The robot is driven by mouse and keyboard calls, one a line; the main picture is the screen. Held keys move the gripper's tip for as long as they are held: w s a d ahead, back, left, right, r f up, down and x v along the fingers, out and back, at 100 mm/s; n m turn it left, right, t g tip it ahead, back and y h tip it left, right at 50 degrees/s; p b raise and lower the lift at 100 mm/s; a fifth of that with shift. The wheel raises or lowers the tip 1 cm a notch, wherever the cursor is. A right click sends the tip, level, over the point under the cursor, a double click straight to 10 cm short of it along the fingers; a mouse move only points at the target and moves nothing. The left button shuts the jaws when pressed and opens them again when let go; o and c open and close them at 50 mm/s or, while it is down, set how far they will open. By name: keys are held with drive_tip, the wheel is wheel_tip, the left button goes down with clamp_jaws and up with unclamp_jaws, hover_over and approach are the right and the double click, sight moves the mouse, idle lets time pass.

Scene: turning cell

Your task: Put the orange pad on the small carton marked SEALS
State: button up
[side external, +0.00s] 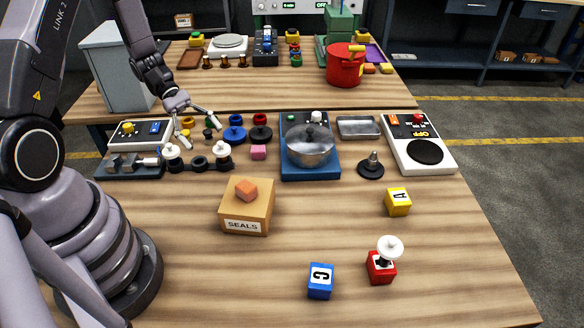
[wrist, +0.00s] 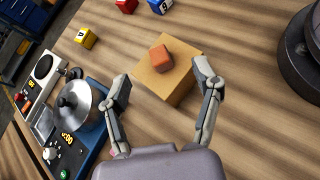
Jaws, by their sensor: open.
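The orange pad (side external: 246,189) rests on top of the small cardboard carton marked SEALS (side external: 243,226), near the middle of its top. In the wrist view the orange pad (wrist: 161,58) also lies on the carton (wrist: 172,88), with bare carton top around it. My gripper (side external: 202,128) is open and empty. It is raised above the back left of the table, up and behind the carton, apart from the pad. In the wrist view my gripper's two fingers (wrist: 163,88) are spread wide with nothing between them.
A blue unit with a silver pot (side external: 309,148) stands behind the carton. A pink block (side external: 258,152) sits behind the carton. The front table is mostly clear.

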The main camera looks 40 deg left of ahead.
drive_tip(key=s+r+m+t+y, duration=0.2)
drive_tip(key=s+r+m+y, duration=0.2)
drive_tip(key=r, duration=0.4)
drive_tip(key=s+d+r+m+t+y, duration=0.1)
drive_tip(key=s+r+m+t+y, duration=0.1)
drive_tip(key=s+r+m+y, duration=0.2)
drive_tip(key=s+r+m+t+y, duration=0.1)
drive_tip(key=s+r+m+y, duration=0.3)
drive_tip(key=r+m, duration=0.4)
wheel_tip(320, 180, up, 4)
drive_tip(key=shift+s+d+f+t, duration=0.1)
drive_tip(key=shift+s+d+t, duration=0.3)
drive_tip(key=shift+s, duration=0.1)
